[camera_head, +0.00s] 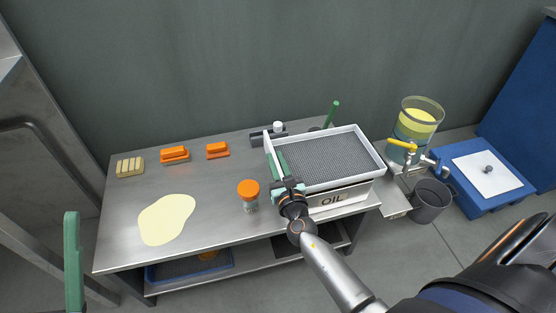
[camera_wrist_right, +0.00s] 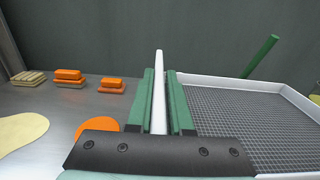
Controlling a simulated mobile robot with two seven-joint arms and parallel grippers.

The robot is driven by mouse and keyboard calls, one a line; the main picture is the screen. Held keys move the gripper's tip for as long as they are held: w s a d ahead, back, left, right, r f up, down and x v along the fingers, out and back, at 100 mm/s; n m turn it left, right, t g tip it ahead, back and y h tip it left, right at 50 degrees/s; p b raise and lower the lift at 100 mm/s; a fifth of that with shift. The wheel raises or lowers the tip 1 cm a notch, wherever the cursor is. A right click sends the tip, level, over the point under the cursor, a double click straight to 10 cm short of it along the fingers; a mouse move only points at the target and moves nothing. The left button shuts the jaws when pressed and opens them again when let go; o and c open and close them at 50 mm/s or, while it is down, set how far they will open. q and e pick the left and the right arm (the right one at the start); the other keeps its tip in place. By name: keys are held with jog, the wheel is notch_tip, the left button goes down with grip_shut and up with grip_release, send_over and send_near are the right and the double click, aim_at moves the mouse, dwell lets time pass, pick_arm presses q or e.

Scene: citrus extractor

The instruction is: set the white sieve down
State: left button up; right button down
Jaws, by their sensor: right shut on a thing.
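The white sieve (camera_head: 332,158), a rectangular frame with a grey mesh, is above a white box marked OIL (camera_head: 340,197) at the right end of the metal table. I cannot tell whether it rests on the box or hangs just over it. My right gripper (camera_head: 280,166) is shut on the sieve's left wall. In the right wrist view, the green fingers (camera_wrist_right: 160,102) stand on both sides of the white rim, and the mesh (camera_wrist_right: 245,125) spreads to the right. A green finger of my left gripper (camera_head: 72,262) shows at the left edge; its opening is hidden.
An orange-lidded jar (camera_head: 248,193) stands just left of the right gripper. A pale yellow puddle (camera_head: 166,219), orange brushes (camera_head: 174,155) and a beige sponge (camera_head: 130,167) lie further left. A juice tank with a tap (camera_head: 414,130) and a dark bucket (camera_head: 430,202) are right.

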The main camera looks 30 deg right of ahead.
jog(key=shift+r, duration=0.1)
jog(key=shift+f+b, duration=0.6)
jog(key=shift+f, duration=0.05)
jog(key=c, duration=0.8)
grip_release()
jog(key=shift+r, duration=0.1)
